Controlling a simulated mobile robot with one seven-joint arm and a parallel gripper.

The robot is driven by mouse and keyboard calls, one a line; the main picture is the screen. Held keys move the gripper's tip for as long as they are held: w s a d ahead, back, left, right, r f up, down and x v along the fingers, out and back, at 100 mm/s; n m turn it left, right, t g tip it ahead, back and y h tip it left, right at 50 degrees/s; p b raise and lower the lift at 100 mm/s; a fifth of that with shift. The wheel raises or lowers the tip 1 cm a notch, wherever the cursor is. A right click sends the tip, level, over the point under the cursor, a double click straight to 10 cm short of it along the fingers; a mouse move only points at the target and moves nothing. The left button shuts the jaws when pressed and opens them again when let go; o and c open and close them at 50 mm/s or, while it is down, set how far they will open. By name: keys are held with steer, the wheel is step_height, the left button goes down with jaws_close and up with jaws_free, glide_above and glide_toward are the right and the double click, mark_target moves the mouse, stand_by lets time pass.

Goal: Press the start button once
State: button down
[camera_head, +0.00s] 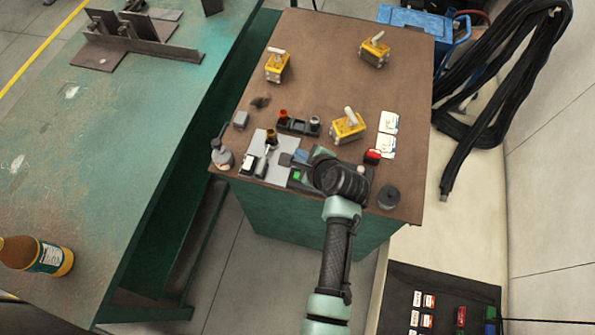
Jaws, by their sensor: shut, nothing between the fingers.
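A small green button (297,175) shows near the front edge of the brown-topped cabinet (320,60), on a small dark housing just left of my arm's end. I cannot read a label on it, so I cannot tell for sure that it is the start button. My gripper (303,158) is shut and empty, low over the cabinet top just behind the green button. My dark wrist hides part of it and of the surface around it. I cannot tell whether the fingertips touch anything. A red-topped block (372,156) is right of my wrist.
Yellow switch blocks with pale levers (348,126) stand on the cabinet top. A grey plate (270,158) with small parts lies left of my gripper. A dark round knob (388,197) is near the front right corner. A green workbench (120,130) stands left.

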steer(key=shift+f, duration=0.15)
steer(key=b, duration=0.8)
glide_toward(296, 171)
steer(key=w, duration=0.1)
steer(key=w+a+f, duration=0.2)
steer(key=w, duration=0.1)
steer(key=shift+w, duration=0.1)
steer(key=shift+f+b, duration=0.35)
stand_by(1.0)
steer(key=shift+f, duration=0.4)
steer(key=shift+f+b, duration=0.4)
steer(key=shift+f, duration=0.1)
stand_by(0.5)
stand_by(0.4)
steer(key=shift+r+p, duration=0.9)
steer(key=shift+p, duration=0.1)
